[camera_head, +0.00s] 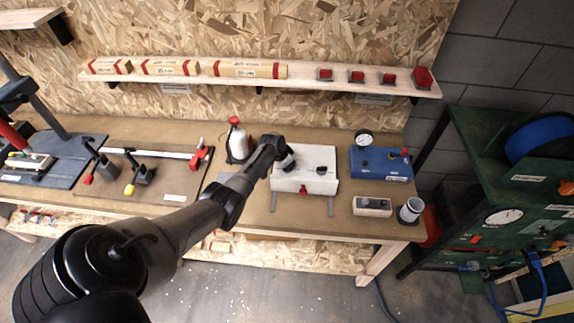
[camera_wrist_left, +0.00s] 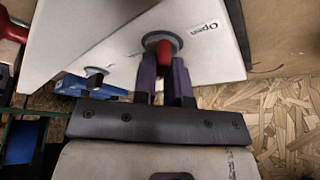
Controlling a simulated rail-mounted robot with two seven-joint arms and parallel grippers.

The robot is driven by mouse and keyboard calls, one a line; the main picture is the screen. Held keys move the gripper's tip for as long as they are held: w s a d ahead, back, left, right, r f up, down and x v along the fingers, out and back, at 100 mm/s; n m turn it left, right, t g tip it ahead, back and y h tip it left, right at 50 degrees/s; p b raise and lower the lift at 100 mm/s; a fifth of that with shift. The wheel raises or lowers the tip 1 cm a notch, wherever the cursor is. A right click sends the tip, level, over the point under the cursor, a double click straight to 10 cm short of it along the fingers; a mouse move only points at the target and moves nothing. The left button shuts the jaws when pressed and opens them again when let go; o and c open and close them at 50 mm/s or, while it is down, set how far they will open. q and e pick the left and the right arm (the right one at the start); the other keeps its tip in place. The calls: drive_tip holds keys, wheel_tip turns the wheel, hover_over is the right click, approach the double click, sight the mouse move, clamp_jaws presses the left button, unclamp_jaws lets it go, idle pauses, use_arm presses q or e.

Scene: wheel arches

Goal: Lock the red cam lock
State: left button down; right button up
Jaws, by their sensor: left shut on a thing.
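In the left wrist view, the red cam lock (camera_wrist_left: 165,47) sits in a grey round collar on the white box (camera_wrist_left: 120,45), beside a label reading "Open". My left gripper (camera_wrist_left: 165,76) is shut on the red cam lock, one finger on each side. My right gripper is not in view.
A white and red bottle (camera_head: 238,142) stands left of the box. A blue box (camera_head: 375,163) with a gauge, a small switch box (camera_head: 372,207) and a metal cup (camera_head: 410,210) are on the right. A shelf (camera_head: 330,84) with blocks and red buttons runs behind.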

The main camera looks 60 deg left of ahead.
use_arm(q)
drive_tip(key=m+h+b, duration=0.1)
drive_tip(key=m, duration=0.1)
drive_tip(key=m+b, duration=0.2)
drive_tip(key=shift+a+f+m+h+b, duration=0.1)
drive_tip(key=shift+f+m+h+b, duration=0.05)
drive_tip(key=shift+m+h+b, duration=0.2)
drive_tip(key=shift+m+g+h+b, duration=0.3)
drive_tip(key=shift+m+h+b, duration=0.25)
drive_tip(key=shift+m, duration=0.4)
drive_tip(key=c, duration=1.2)
unclamp_jaws()
drive_tip(key=shift+o, duration=0.2)
drive_tip(key=shift+r, duration=0.25)
drive_tip(key=shift+r, duration=0.3)
drive_tip(key=p+v, duration=0.1)
drive_tip(key=v, duration=1.2)
